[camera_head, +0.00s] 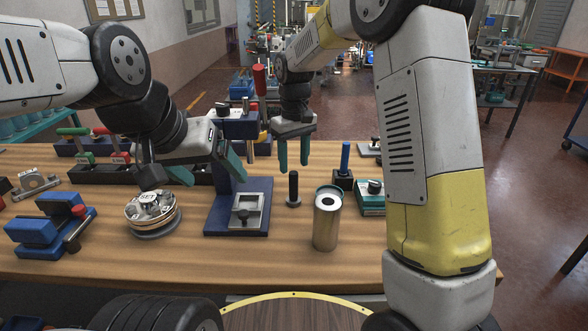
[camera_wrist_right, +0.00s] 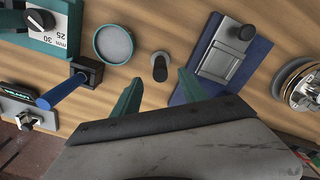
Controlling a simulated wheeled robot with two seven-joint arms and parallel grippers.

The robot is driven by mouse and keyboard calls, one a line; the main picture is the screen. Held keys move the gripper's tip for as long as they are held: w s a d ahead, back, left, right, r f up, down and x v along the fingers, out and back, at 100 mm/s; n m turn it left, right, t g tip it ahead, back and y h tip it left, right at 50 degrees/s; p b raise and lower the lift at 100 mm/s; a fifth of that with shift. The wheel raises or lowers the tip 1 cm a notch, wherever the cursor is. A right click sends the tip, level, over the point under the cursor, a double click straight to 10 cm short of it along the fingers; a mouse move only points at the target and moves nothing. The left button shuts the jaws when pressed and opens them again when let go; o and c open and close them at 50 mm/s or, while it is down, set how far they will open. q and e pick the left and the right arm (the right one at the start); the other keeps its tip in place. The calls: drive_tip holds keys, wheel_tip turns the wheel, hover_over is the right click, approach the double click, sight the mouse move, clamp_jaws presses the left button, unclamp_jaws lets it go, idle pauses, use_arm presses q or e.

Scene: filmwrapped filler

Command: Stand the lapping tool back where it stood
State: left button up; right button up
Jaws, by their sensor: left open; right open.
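I cannot tell for sure which thing is the lapping tool; a slim black upright tool (camera_head: 293,189) with a round foot stands on the wooden bench. In the right wrist view the black tool (camera_wrist_right: 160,69) shows between the fingertips, apart from both. My right gripper (camera_head: 293,160) is open and empty, pointing down above it. My left gripper (camera_head: 215,178) is open, near the blue fixture (camera_head: 212,222). The fixture holds a metal plate with a black knob (camera_head: 243,213); it also shows in the right wrist view (camera_wrist_right: 252,62).
A metal can (camera_head: 326,224) stands right of the black tool. A blue-handled tool (camera_head: 345,157) stands in a black block behind, beside a teal gauge box (camera_head: 371,197). A round "SET" device (camera_head: 150,211) and a blue vise (camera_head: 45,232) are left. The front edge is clear.

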wheel_tip(320, 180, up, 3)
drive_tip(key=shift+r, duration=0.1)
drive_tip(key=s+d+r+m+t+y, duration=0.2)
drive_tip(key=s+d+r+m+t, duration=0.1)
drive_tip(key=s+d+r, duration=0.65)
drive_tip(key=s+d+m+t, duration=0.1)
drive_tip(key=s+d, duration=0.1)
drive_tip(key=s, duration=0.5)
drive_tip(key=s+d+m+t, duration=0.2)
drive_tip(key=s, duration=0.6)
drive_tip(key=shift+s+d+f, duration=0.25)
drive_tip(key=shift+d+f, duration=0.05)
drive_tip(key=shift+f, duration=0.15)
